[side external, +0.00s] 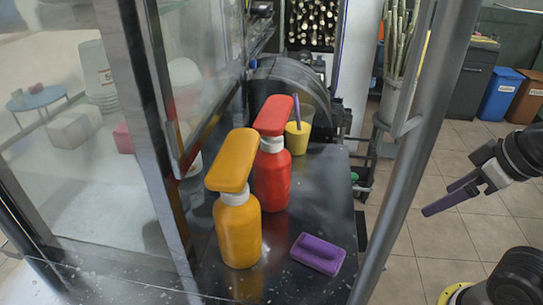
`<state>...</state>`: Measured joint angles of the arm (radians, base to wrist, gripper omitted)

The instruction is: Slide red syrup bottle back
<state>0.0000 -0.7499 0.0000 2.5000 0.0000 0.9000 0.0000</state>
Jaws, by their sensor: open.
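The red syrup bottle (273,180) stands upright on the dark counter (325,195), with a red pump top and a white collar. A yellow-orange bottle (238,230) of the same shape stands in front of it to the left, and its top overlaps part of the red bottle in view. My gripper (443,196) is at the right, beyond the slanted metal post and well apart from both bottles. Its two purple fingers are spread, with nothing between them.
A purple sponge-like block (317,254) lies at the counter's front right. A yellow cup (297,137) with a purple stick stands behind the red bottle. Glass panels (200,80) bound the left side. A slanted metal post (425,140) stands between my gripper and the counter.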

